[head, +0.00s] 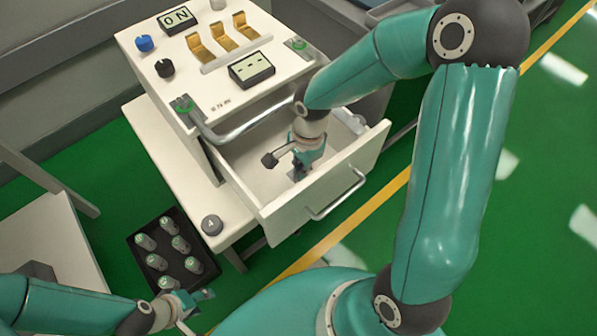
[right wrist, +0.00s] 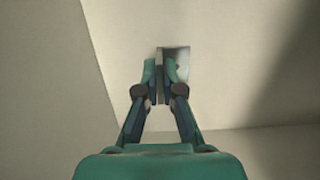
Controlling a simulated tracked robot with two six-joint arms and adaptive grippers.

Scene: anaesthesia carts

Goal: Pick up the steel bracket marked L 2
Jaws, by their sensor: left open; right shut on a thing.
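My right gripper (head: 299,174) reaches down into the open white drawer (head: 345,160) of the cart. In the right wrist view its fingers (right wrist: 166,75) are closed on a small grey metal piece, the steel bracket (right wrist: 178,57), which sticks out past the fingertips against the pale drawer interior. No L 2 mark can be read on it. In the head view the piece is mostly hidden by the gripper. My left gripper (head: 200,302) is open and empty at the lower left, beside a black tray.
The black tray (head: 143,283) holds several grey cylinders with green tops. A dark round piece marked 4 (head: 212,225) sits on the cart's lower shelf. The cart top carries blue and black knobs, brass clips (head: 223,37) and a display (head: 251,69). A curved metal handle (head: 245,128) spans above the drawer.

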